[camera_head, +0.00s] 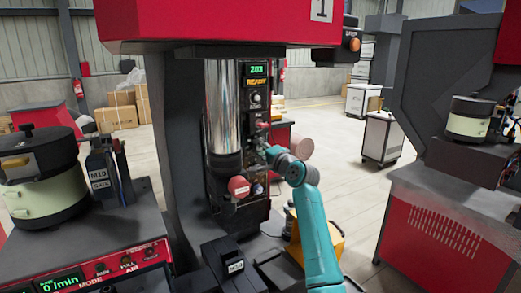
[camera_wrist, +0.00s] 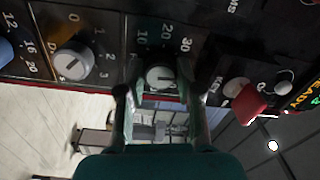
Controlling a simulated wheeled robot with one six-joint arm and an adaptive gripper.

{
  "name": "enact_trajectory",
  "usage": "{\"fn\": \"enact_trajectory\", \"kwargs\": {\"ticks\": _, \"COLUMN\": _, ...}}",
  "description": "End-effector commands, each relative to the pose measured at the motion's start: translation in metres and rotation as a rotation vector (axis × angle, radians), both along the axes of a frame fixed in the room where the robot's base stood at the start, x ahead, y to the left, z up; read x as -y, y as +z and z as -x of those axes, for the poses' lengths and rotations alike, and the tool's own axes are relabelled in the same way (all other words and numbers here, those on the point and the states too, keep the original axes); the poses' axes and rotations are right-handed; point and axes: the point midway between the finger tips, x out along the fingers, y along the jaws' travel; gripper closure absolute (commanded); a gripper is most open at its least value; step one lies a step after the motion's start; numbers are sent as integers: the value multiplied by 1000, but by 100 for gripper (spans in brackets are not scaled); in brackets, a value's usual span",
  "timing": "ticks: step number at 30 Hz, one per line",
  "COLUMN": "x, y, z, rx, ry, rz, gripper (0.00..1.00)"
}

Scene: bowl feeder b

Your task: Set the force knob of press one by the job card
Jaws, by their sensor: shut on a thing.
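Press one (camera_head: 222,32) has a red head marked 1 and a dark control panel (camera_head: 258,100) on its column. The panel display (camera_head: 258,70) reads about 203 in green, with READY in amber below. My gripper (camera_head: 268,150) is at the middle of this panel. In the wrist view, a round grey knob (camera_wrist: 160,77) with a scale showing 10, 20 and 30 sits between the fingertips of my gripper (camera_wrist: 160,88), which is shut on it. Its name label cannot be read, and its exact pointer setting is unclear. I see no readable job card.
In the wrist view, another knob (camera_wrist: 72,63) marked 0 to 3 is on the left, and a red key part (camera_wrist: 250,103) is close on the right. A red mushroom button (camera_head: 239,187) is below the panel. A bowl feeder (camera_head: 40,185) stands at left.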

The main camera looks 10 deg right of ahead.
Motion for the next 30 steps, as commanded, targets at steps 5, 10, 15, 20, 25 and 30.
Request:
{"fn": "enact_trajectory", "kwargs": {"ticks": 5, "x": 0, "y": 0, "z": 0, "rx": -16, "ry": -1, "rz": -47, "gripper": 100}}
{"fn": "enact_trajectory", "kwargs": {"ticks": 10, "x": 1, "y": 0, "z": 0, "rx": -22, "ry": -1, "rz": -66, "gripper": 100}}
{"fn": "enact_trajectory", "kwargs": {"ticks": 15, "x": 1, "y": 0, "z": 0, "rx": -23, "ry": -1, "rz": -68, "gripper": 100}}
{"fn": "enact_trajectory", "kwargs": {"ticks": 20, "x": 1, "y": 0, "z": 0, "rx": -22, "ry": -1, "rz": -67, "gripper": 100}}
{"fn": "enact_trajectory", "kwargs": {"ticks": 25, "x": 1, "y": 0, "z": 0, "rx": -22, "ry": -1, "rz": -67, "gripper": 40}}
{"fn": "enact_trajectory", "kwargs": {"ticks": 30, "x": 0, "y": 0, "z": 0, "rx": -22, "ry": -1, "rz": -67, "gripper": 40}}
